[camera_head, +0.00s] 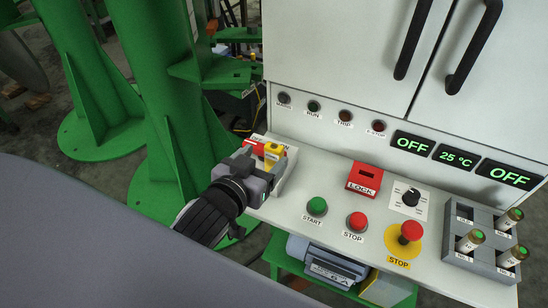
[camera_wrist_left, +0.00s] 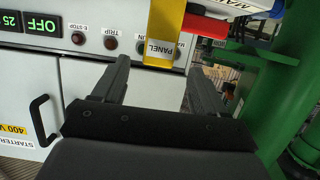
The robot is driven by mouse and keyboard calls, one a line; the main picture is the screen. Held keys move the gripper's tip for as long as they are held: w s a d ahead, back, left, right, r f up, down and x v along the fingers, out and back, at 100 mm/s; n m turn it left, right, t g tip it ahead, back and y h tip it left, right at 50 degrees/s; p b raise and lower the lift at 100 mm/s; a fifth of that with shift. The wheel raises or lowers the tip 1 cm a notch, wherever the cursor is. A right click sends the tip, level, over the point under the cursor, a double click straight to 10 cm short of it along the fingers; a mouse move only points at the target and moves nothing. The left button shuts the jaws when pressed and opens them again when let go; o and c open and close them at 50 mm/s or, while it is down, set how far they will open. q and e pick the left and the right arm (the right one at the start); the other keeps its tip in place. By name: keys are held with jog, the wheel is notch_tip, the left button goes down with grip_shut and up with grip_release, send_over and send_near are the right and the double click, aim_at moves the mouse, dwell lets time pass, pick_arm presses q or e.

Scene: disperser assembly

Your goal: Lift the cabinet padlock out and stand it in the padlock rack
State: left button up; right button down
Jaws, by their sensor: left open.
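The cabinet padlock (camera_head: 273,152) is a yellow block at the red-handled main switch on the panel's left end. In the left wrist view the yellow padlock (camera_wrist_left: 165,28) carries a PANEL label. My left gripper (camera_head: 262,168) is open at the padlock, partly covering it in the head view. In the left wrist view the padlock lies ahead of and between the open fingertips (camera_wrist_left: 160,65), not clasped. The shackle is not clear to see. The padlock rack (camera_head: 364,178) is a red LOCK box with a dark slot. My right gripper is not in view.
The panel's ledge carries a green START button (camera_head: 317,206), a red STOP button (camera_head: 357,221), a dial (camera_head: 411,197) and a red mushroom stop (camera_head: 410,232). A grey fuse holder (camera_head: 485,245) stands right. A green column (camera_head: 165,90) stands left.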

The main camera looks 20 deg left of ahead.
aim_at(272, 153)
pick_arm(q)
jog(key=shift+x, duration=2.85)
jog(key=shift+s+d+f, duration=0.1)
jog(key=shift+f, duration=0.05)
jog(key=c, duration=1.1)
